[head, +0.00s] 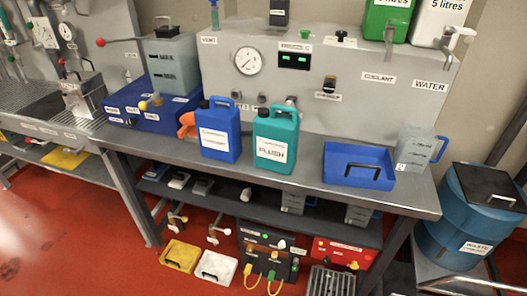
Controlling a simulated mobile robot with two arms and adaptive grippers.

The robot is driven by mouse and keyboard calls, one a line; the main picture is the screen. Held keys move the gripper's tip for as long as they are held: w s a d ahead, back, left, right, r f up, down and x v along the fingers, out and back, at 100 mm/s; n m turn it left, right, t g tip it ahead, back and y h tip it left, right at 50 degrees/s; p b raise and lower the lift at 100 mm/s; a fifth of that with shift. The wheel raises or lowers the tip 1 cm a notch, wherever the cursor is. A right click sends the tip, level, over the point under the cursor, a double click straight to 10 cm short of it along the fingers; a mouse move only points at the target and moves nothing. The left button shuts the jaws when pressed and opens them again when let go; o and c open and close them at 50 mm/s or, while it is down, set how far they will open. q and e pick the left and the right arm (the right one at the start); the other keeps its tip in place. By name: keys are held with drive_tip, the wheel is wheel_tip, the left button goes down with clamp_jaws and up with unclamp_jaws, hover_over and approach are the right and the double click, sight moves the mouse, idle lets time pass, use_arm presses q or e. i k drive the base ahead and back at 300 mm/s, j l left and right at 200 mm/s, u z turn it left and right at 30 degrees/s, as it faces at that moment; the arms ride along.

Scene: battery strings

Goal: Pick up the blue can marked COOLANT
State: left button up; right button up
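A blue can (220,132) with a handle and a white label stands upright on the grey bench. The label's print is too small to read. A teal can (276,141) marked FLUSH stands just to its right. Neither of my grippers shows in the head view.
An orange object (187,124) sits close at the blue can's left, beside a blue box (150,119). A panel with a gauge (247,61) rises behind.

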sight(218, 126)
drive_tip(key=l, duration=0.75)
drive_tip(key=i+l, duration=0.15)
drive_tip(key=l, duration=0.65)
